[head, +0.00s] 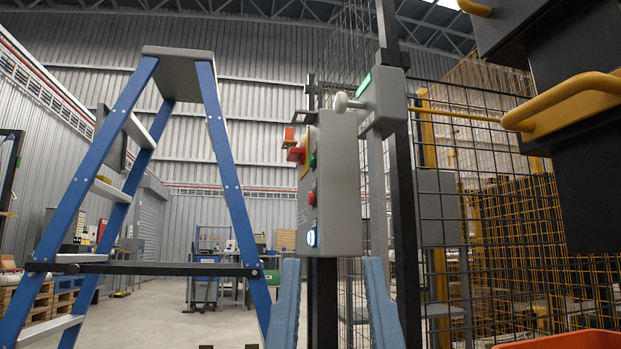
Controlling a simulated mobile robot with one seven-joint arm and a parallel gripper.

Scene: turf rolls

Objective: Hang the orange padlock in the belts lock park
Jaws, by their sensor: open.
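A small orange block (289,134), which looks like the padlock, is at the upper left edge of a grey control box (335,185). Its shackle cannot be made out. Just below it is a red knob (296,155) on a yellow plate. A small grey bracket (304,117) juts from the box's top left; I cannot tell whether it is a lock park or whether the block hangs from it. No label for the belts lock park is readable. My gripper (331,263) is open and empty, its two blue-grey fingers pointing up below the box, apart from the padlock.
A blue stepladder (215,130) stands close on the left, with a dark bar across it. Right of the box are a grey latch unit (383,103) with a green light, a dark post and mesh fencing (480,200). Yellow handles and an orange bin (565,341) are at right.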

